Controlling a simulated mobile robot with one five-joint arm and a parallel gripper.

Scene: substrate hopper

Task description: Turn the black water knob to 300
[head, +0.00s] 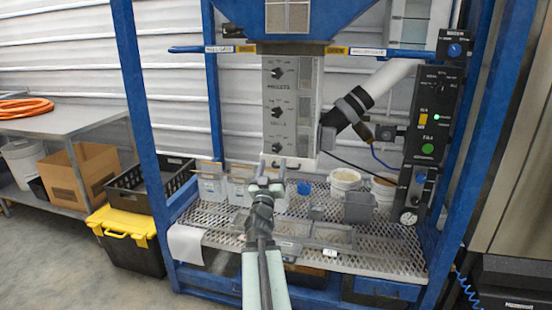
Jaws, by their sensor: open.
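A grey panel (291,92) in the middle of the blue frame carries three black pointer knobs in a column: an upper knob (278,73), a middle knob (277,112) and a lower knob (277,147). The word under the upper knob looks like "PELLETS". The other labels and the scale numbers are too small to read, so I cannot tell which knob is water or its setting. My gripper (272,172) is open and empty, seen just below the lower knob in the picture. No contact with any knob shows.
Blue posts flank the panel. A dark control box (430,118) stands at right.

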